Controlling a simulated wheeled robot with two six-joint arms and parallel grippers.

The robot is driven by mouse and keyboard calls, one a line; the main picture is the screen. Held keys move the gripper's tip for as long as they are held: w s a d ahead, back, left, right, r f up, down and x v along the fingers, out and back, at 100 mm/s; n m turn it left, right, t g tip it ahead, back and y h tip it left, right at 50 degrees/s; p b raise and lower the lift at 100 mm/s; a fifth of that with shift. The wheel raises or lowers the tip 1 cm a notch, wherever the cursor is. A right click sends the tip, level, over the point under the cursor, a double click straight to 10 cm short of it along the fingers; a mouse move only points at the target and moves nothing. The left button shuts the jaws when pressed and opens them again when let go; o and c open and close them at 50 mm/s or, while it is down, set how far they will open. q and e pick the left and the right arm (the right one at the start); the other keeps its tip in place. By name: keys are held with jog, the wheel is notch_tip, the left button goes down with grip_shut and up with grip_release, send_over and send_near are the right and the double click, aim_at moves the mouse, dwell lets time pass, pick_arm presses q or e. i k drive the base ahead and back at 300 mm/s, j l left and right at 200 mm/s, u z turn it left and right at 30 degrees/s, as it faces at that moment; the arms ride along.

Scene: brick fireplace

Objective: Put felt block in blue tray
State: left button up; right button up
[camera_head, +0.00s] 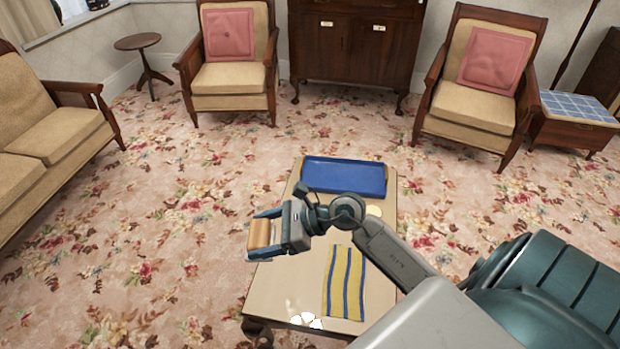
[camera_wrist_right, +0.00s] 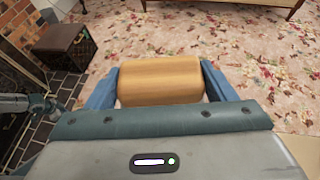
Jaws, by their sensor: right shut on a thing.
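My right gripper (camera_head: 254,236) is shut on a tan, wood-coloured block (camera_head: 260,233), which I take to be the felt block. The block shows between the two blue fingers in the right wrist view (camera_wrist_right: 160,80). The gripper holds it over the left edge of the low table, apart from the tray. The blue tray (camera_head: 345,178) lies at the far end of the table and looks empty.
The low table (camera_head: 290,290) bears a yellow and blue striped cloth (camera_head: 345,283) near its front right. A pale round thing (camera_head: 374,211) lies beside my right arm, in front of the tray. Armchairs (camera_head: 228,60) and a cabinet (camera_head: 355,45) stand farther back. Floral carpet surrounds the table.

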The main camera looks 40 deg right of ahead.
aim_at(322, 180)
jog(key=i+j+u, duration=0.15)
jog(key=u, duration=0.2)
jog(key=i+j+u, duration=0.15)
jog(key=u, duration=0.2)
jog(key=i+j+u, duration=0.1)
jog(key=u, duration=0.25)
jog(key=i+z, duration=0.25)
jog(key=i, duration=0.2)
jog(key=i+j+z, duration=0.1)
jog(key=i+z, duration=0.15)
jog(key=i, duration=0.15)
jog(key=i+j+z, duration=0.25)
jog(key=i, duration=0.2)
jog(key=i+j+z, duration=0.2)
jog(key=i, duration=0.2)
jog(key=i+l+z, duration=0.2)
jog(key=i+z, duration=0.25)
jog(key=i+l+z, duration=0.1)
jog(key=i+z, duration=0.2)
jog(key=z, duration=0.15)
jog(key=i+z, duration=0.45)
jog(key=i+j+z, duration=0.2)
jog(key=z, duration=0.3)
jog(key=i+z, duration=0.4)
jog(key=i+j+z, duration=0.1)
jog(key=i+z, duration=0.3)
jog(key=i+j+z, duration=0.25)
jog(key=i+z, duration=0.2)
jog(key=z, duration=0.45)
